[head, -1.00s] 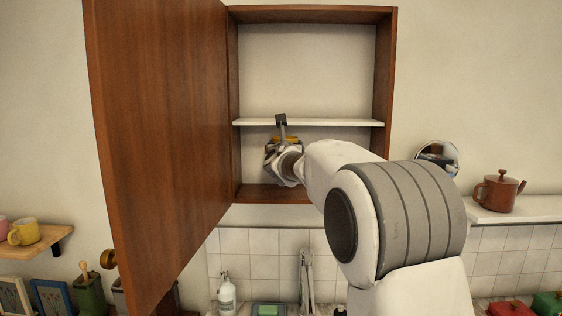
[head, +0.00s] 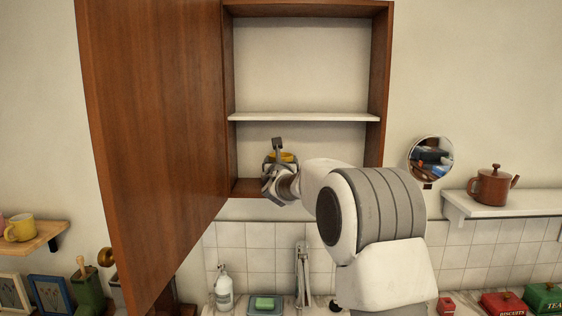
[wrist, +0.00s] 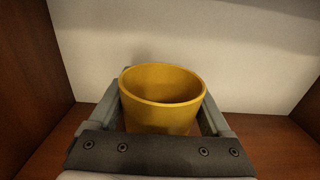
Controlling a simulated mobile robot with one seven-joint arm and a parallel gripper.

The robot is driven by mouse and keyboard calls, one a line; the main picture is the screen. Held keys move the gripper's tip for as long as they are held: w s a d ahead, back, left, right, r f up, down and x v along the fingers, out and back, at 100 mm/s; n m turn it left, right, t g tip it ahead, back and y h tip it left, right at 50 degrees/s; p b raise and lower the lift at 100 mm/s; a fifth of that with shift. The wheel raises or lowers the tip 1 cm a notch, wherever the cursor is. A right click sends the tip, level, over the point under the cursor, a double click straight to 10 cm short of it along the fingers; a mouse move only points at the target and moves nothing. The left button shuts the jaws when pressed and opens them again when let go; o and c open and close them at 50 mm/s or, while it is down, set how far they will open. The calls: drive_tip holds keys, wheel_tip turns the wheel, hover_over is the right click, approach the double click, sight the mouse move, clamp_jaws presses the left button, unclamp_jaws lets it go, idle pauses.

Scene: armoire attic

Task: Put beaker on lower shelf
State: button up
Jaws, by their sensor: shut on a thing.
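The beaker (wrist: 162,100) is a yellow, open-topped cup, upright between the two fingers of my gripper (wrist: 165,112) in the wrist view. My gripper is shut on it. In the head view the beaker (head: 285,157) shows only as a yellow patch behind my gripper (head: 278,172). Both are in the lower compartment of the open wooden cabinet, just above or on its wooden bottom board, the lower shelf (head: 245,186). I cannot tell whether the beaker's base touches the board, since my gripper hides it.
A white middle shelf (head: 305,117) runs above my gripper and is empty. The cabinet door (head: 150,130) stands open on the left. A teapot (head: 492,186) stands on a wall shelf at right, and a round mirror (head: 431,162) hangs beside it. The counter below holds a soap bottle (head: 224,290).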

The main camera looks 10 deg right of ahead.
drive_tip(key=shift+f, duration=0.15)
drive_tip(key=o, duration=1.2)
drive_tip(key=shift+r, duration=0.2)
drive_tip(key=shift+s+a+f, duration=0.1)
drive_tip(key=shift+s+f, duration=0.05)
drive_tip(key=shift+s, duration=0.1)
drive_tip(key=s+b, duration=0.1)
drive_tip(key=s, duration=0.2)
drive_tip(key=s+a+b, duration=0.1)
drive_tip(key=s, duration=0.3)
drive_tip(key=s+a+b, duration=0.1)
drive_tip(key=s, duration=0.3)
drive_tip(key=shift+s+a+b, duration=0.1)
drive_tip(key=shift+s+b, duration=0.05)
drive_tip(key=shift+b, duration=0.15)
